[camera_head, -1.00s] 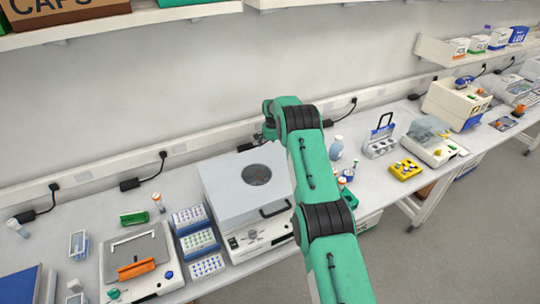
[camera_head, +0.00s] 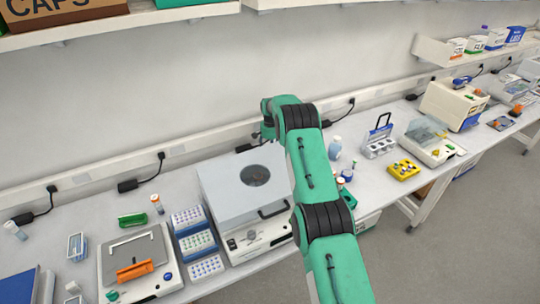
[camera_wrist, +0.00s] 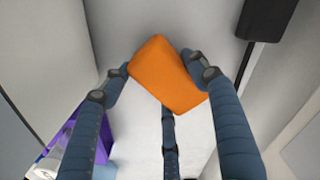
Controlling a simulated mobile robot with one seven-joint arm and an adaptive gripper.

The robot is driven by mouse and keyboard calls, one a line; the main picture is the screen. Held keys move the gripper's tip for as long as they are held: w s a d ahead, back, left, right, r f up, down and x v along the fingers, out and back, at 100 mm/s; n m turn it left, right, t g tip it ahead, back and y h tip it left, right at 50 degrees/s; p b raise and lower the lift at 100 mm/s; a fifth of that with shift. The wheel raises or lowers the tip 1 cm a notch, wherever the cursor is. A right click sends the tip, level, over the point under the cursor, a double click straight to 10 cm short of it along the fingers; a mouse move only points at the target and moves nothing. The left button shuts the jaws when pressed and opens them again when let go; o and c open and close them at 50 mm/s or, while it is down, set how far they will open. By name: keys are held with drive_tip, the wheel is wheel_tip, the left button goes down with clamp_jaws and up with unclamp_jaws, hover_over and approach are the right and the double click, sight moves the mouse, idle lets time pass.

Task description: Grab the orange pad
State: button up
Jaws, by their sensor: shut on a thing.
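The orange pad (camera_wrist: 166,72) is a flat, block-like piece with rounded edges. It sits tilted between the fingertips of my gripper (camera_wrist: 160,82) in the wrist view. My gripper is shut on it, with dark blue-grey jointed fingers on its left and right sides and a third finger below it. In the head view my green arm reaches over the bench, and my gripper and the pad cannot be made out there.
A grey-lidded instrument (camera_head: 225,190) stands close left of my arm. Tube racks (camera_head: 195,240) and a balance-like device with an orange part (camera_head: 135,270) are further left. A yellow rack (camera_head: 404,170) and a beige machine (camera_head: 450,103) stand right. Shelves (camera_head: 150,18) hang above.

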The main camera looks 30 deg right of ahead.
wheel_tip(320, 180, up, 9)
drive_tip(key=shift+f, duration=0.1)
idle(0.4)
